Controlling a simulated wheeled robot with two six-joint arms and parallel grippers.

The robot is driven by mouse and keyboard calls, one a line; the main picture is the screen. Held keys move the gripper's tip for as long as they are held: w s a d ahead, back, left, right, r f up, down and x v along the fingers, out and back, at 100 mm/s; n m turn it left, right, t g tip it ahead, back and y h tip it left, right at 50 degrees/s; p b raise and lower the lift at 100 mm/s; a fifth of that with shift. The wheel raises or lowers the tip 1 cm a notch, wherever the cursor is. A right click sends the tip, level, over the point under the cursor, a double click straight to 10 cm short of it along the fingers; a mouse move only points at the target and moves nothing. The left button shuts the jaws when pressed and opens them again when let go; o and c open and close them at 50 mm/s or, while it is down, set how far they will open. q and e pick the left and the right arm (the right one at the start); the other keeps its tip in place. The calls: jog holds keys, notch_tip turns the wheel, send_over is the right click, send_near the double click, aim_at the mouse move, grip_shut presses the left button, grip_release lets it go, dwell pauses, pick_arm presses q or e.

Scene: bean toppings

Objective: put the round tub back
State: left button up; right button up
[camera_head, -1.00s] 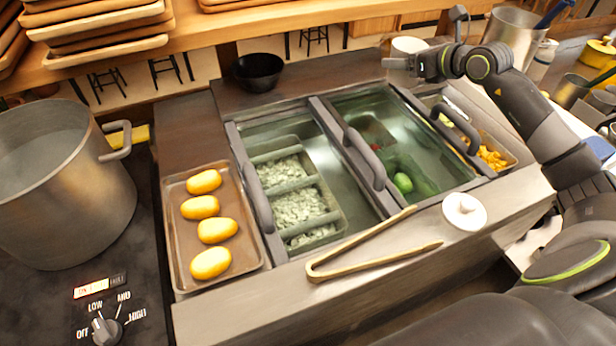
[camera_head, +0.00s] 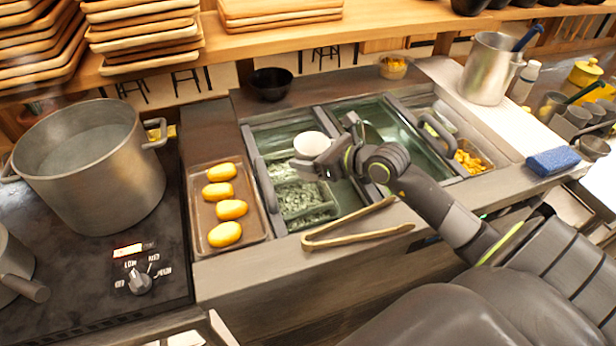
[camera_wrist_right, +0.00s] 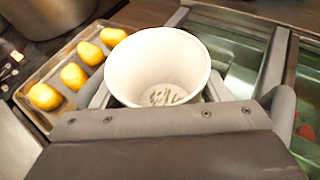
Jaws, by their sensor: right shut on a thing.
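The round tub (camera_head: 312,143) is white and open at the top. My right gripper (camera_head: 320,160) is shut on it and holds it above the sunken bins, over the side with the pale green chopped topping. In the right wrist view the tub (camera_wrist_right: 155,62) sits upright between the fingers (camera_wrist_right: 157,98). A few greenish bits lie on its bottom. My left gripper is not in view.
Wooden tongs (camera_head: 350,232) lie on the front ledge. A tray (camera_head: 255,232) with several yellow pieces is at the left, beside a large pot (camera_head: 95,180). A black bowl (camera_head: 270,84) and a clear tub with orange bits (camera_head: 393,67) stand behind the bins.

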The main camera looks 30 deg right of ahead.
notch_tip(320, 180, down, 2)
jog(key=shift+f, duration=0.1)
notch_tip(320, 180, down, 3)
jog(key=shift+f, duration=0.4)
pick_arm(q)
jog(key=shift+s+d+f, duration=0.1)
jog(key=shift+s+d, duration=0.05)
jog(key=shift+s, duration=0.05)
pick_arm(e)
jog(key=shift+f, duration=0.15)
jog(key=o, duration=1.2)
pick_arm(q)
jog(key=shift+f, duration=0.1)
